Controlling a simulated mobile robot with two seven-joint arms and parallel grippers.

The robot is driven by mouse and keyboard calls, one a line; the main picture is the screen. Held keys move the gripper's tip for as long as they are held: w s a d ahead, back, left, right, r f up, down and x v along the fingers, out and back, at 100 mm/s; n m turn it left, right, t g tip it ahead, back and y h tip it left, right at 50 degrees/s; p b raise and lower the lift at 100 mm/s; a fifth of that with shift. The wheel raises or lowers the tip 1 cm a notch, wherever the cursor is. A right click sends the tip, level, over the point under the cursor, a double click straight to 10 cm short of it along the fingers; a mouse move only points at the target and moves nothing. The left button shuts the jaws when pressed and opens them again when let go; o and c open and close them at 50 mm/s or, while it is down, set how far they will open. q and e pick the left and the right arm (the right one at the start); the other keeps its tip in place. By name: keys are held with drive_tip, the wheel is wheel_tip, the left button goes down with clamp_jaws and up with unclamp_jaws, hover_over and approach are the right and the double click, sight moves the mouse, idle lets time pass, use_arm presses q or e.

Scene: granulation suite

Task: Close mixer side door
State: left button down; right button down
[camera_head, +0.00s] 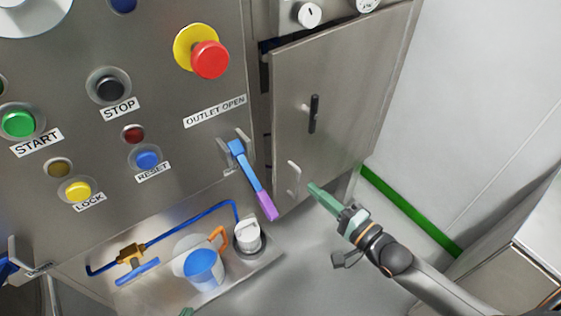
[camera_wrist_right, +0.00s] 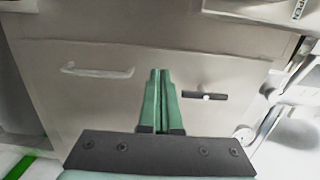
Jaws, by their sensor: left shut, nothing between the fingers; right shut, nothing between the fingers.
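The mixer side door (camera_head: 345,65) is a grey metal panel on the right side of the machine. Its left edge stands slightly out, with a dark gap beside it. It carries a black latch handle (camera_head: 313,113) and a silver pull handle (camera_head: 294,178). My right gripper (camera_head: 311,187) is shut and empty, just right of the pull handle. In the right wrist view its green fingers (camera_wrist_right: 160,74) point at the door face (camera_wrist_right: 90,105), between the pull handle (camera_wrist_right: 97,72) and the black latch (camera_wrist_right: 205,95). Contact cannot be told. Only a green tip of my left gripper (camera_head: 187,312) shows at the bottom edge.
The control panel (camera_head: 110,130) with buttons and a red emergency stop (camera_head: 210,59) is left of the door. A blue and purple lever (camera_head: 252,180) hangs near the door's lower left. Below are blue pipes and a blue-topped cup (camera_head: 203,268). A metal cabinet (camera_head: 510,265) stands at lower right.

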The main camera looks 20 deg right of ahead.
sight(275, 156)
drive_tip(key=b+x, duration=0.1)
drive_tip(key=x, duration=1)
drive_tip(key=shift+w+a, duration=0.15)
drive_tip(key=shift+w, duration=0.15)
use_arm(q)
drive_tip(key=shift+w+d, duration=0.25)
drive_tip(key=shift+d, duration=0.2)
use_arm(e)
drive_tip(key=shift+f, duration=0.1)
